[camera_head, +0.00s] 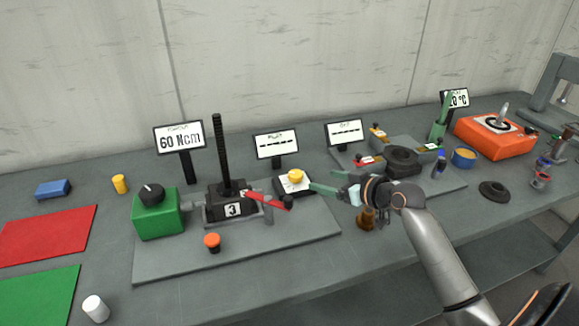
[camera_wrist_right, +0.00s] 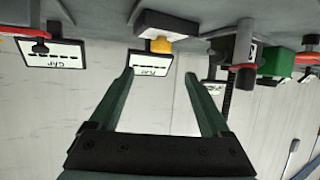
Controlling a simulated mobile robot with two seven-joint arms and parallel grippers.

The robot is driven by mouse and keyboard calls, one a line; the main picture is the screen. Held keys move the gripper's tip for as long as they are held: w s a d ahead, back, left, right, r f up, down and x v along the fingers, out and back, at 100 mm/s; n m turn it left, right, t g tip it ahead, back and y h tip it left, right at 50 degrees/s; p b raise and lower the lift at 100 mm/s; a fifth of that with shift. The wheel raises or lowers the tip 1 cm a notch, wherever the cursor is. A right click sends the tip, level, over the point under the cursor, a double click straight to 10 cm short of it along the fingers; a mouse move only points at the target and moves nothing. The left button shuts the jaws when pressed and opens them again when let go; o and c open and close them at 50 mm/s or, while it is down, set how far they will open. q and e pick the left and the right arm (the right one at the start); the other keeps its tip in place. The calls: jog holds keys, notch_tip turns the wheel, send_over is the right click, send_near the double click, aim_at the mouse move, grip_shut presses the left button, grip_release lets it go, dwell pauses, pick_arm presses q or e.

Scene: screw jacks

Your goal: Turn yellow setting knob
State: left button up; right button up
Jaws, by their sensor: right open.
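The yellow setting knob (camera_head: 296,175) sits on a white dial plate on top of a small black box (camera_head: 281,187), in front of a sign on a stand. My right gripper (camera_head: 326,181) is open and empty, just to the right of the knob and apart from it. In the right wrist view, which is upside down, the yellow knob (camera_wrist_right: 160,46) shows beyond the gap between the open green fingers (camera_wrist_right: 158,76). The black box (camera_wrist_right: 167,24) shows there too. My left gripper is not in view.
Left of the knob stand a black device with a red lever (camera_head: 265,200), a tall black screw (camera_head: 219,150) and a green box (camera_head: 158,218). An orange button (camera_head: 212,242) is in front. A brown object (camera_head: 366,219) stands below my right wrist.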

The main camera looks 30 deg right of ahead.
aim_at(297, 174)
jog(key=x, duration=1.1)
jog(key=shift+w+a+f, duration=0.1)
jog(key=shift+w, duration=0.3)
jog(key=shift+c, duration=0.3)
grip_shut()
